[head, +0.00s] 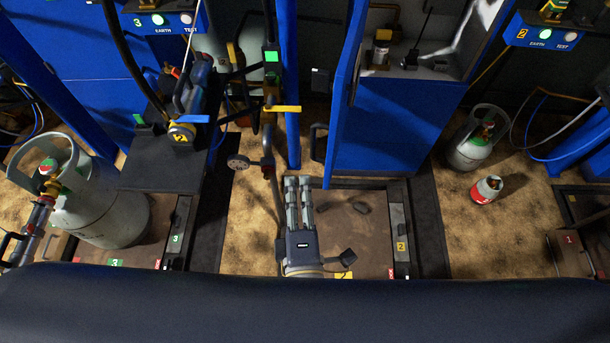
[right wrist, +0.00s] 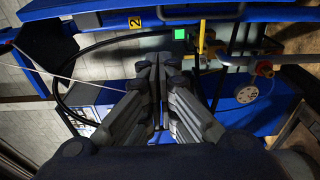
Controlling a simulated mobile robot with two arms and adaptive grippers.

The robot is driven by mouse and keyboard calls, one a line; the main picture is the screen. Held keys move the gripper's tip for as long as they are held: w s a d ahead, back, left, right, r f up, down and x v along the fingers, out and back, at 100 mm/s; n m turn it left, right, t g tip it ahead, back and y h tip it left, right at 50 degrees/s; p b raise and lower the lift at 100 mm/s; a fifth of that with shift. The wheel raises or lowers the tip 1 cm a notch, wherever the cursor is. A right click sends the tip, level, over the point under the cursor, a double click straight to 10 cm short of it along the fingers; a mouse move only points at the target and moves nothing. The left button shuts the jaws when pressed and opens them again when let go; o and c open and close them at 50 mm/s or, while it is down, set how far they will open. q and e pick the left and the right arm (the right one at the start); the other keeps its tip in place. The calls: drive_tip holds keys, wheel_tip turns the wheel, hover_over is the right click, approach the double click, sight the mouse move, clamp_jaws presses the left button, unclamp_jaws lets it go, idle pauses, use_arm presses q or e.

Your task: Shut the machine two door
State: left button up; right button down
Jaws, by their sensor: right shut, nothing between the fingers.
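The machine two cabinet (head: 390,125) is blue and stands in the upper middle of the head view. Its compartment (head: 425,60) shows open, with fittings inside. A blue door panel (head: 347,90) stands swung out at the cabinet's left side, seen nearly edge-on. A black handle (head: 318,142) is on the panel's left face. My right gripper (head: 298,181) is below and left of the handle, apart from it, above the brown platform. Its fingers are together and empty; they also show in the right wrist view (right wrist: 160,62). My left gripper is not in view.
A pipe with a gauge (head: 238,162) and a yellow lever (head: 283,108) stands left of the door. A blue post (head: 288,90) rises between them. A large cylinder (head: 100,205) is at left; a grey cylinder (head: 466,152) and small red-white one (head: 487,190) are at right.

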drive_tip(key=w+a+p, duration=0.1)
drive_tip(key=w+p, duration=0.1)
drive_tip(key=w, duration=0.7)
drive_tip(key=d, duration=0.2)
drive_tip(key=s+d+p, duration=0.1)
drive_tip(key=d, duration=0.1)
drive_tip(key=shift+s+p, duration=0.1)
drive_tip(key=shift+p, duration=0.2)
drive_tip(key=shift+s+d, duration=0.1)
drive_tip(key=shift+d, duration=0.05)
